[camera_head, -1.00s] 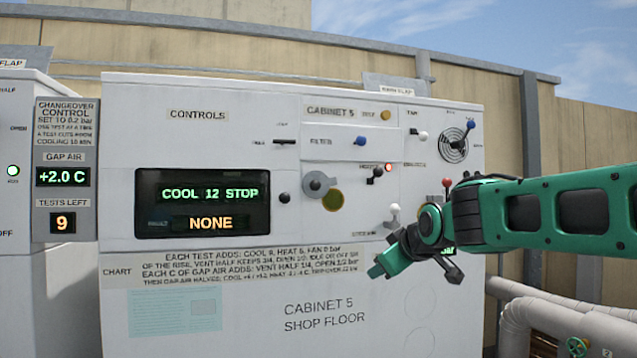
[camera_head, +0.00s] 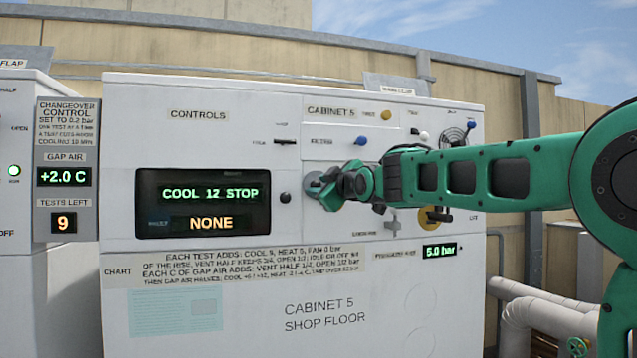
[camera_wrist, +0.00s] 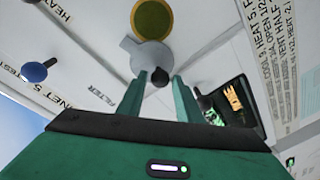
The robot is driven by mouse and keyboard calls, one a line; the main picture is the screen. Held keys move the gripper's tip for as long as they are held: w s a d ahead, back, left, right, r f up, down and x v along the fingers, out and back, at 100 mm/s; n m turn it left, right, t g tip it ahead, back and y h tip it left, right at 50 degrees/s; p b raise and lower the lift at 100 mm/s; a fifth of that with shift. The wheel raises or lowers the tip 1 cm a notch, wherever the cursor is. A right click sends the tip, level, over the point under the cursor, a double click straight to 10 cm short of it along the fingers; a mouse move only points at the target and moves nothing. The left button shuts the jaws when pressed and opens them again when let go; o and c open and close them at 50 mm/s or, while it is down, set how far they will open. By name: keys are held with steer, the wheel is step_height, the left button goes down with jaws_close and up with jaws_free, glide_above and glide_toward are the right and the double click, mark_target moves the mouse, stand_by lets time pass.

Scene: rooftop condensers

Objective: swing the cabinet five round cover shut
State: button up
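The grey round cover (camera_head: 311,183) is on the white cabinet 5 front, right of the dark display, mostly hidden by my gripper. In the wrist view the cover (camera_wrist: 148,54) has a small dark knob (camera_wrist: 160,77) and sits beside an olive-yellow disc (camera_wrist: 153,20), overlapping its edge. Most of that disc shows uncovered. The disc is hidden behind my gripper in the head view. My gripper (camera_head: 325,189) is at the cover. In the wrist view its two fingers (camera_wrist: 160,80) are apart, with the knob between their tips; I cannot tell whether they touch it.
The display (camera_head: 203,204) reads COOL 12 STOP and NONE. A black knob (camera_head: 285,198) is close left of the cover. A blue knob (camera_head: 360,141) is above my gripper. A yellow disc (camera_head: 430,218) and a 5.0 bar readout (camera_head: 440,251) are right. Pipes (camera_head: 540,312) run lower right.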

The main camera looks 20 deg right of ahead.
steer(key=shift+w+a, duration=0.2)
steer(key=shift+w, duration=1.25)
jaws_close()
steer(key=shift+a, duration=0.15)
